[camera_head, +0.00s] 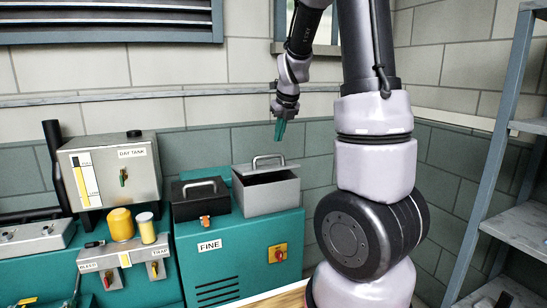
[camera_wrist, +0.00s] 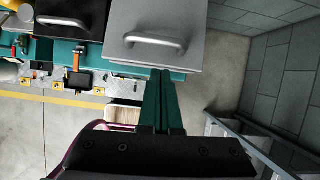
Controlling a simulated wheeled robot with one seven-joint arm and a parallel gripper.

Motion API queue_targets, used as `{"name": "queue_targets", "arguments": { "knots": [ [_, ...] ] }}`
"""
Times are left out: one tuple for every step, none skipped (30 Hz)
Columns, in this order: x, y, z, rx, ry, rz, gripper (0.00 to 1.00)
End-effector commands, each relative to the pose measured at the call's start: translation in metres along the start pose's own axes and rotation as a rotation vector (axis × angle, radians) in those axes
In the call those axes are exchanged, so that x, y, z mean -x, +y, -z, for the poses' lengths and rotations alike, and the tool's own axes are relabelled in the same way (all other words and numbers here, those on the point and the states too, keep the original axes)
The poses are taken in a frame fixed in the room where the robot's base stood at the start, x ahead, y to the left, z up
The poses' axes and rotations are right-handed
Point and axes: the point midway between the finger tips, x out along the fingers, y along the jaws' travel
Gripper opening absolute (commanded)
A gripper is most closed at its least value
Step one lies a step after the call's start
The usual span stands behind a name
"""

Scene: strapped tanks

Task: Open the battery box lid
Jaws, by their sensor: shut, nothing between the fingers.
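A grey box (camera_head: 268,197) stands on the teal cabinet. Its lid (camera_head: 250,168) has a bar handle (camera_head: 268,159), and a dark gap shows under the lid, so it looks ajar. A black box (camera_head: 190,210) with its own handle stands beside it on the left. I see no label telling which is the battery box. My gripper (camera_head: 280,131) is above the grey box, apart from it, with green fingers shut and empty. In the wrist view the shut fingers (camera_wrist: 161,75) point at the grey lid's edge, and the grey lid's handle (camera_wrist: 152,42) is left of the fingertips.
The teal cabinet (camera_head: 233,247) marked FINE carries both boxes and a red-and-yellow switch (camera_head: 278,252). The day tank (camera_head: 108,170) and yellow filters (camera_head: 121,224) are at left. A metal shelf rack (camera_head: 500,180) stands at right. A block wall is behind.

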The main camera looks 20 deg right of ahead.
Motion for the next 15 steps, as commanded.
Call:
{"name": "queue_targets", "arguments": {
  "knots": [
    [-0.002, -0.001, 0.000, -0.031, -0.001, 0.003, 0.00],
    [-0.003, -0.001, 0.000, -0.043, -0.002, 0.004, 0.00],
    [-0.005, -0.002, 0.000, -0.054, -0.002, 0.005, 0.00],
    [-0.007, -0.002, 0.000, -0.059, -0.002, 0.006, 0.00],
    [-0.010, -0.002, 0.000, -0.061, -0.001, 0.006, 0.00],
    [-0.014, -0.002, 0.000, -0.061, -0.001, 0.005, 0.00],
    [-0.018, -0.002, 0.001, -0.060, -0.001, 0.006, 0.00],
    [-0.024, -0.003, 0.001, -0.062, 0.000, 0.006, 0.00],
    [-0.030, -0.003, 0.001, -0.061, 0.001, 0.006, 0.00],
    [-0.036, -0.003, 0.001, -0.060, 0.001, 0.006, 0.00],
    [-0.042, -0.003, 0.001, -0.062, 0.002, 0.007, 0.00],
    [-0.050, -0.003, 0.001, -0.059, 0.001, 0.006, 0.00],
    [-0.056, -0.003, 0.001, -0.062, 0.002, 0.006, 0.00],
    [-0.061, -0.003, 0.001, -0.061, 0.001, 0.006, 0.00],
    [-0.068, -0.003, 0.001, -0.060, 0.001, 0.006, 0.00]
  ]
}}
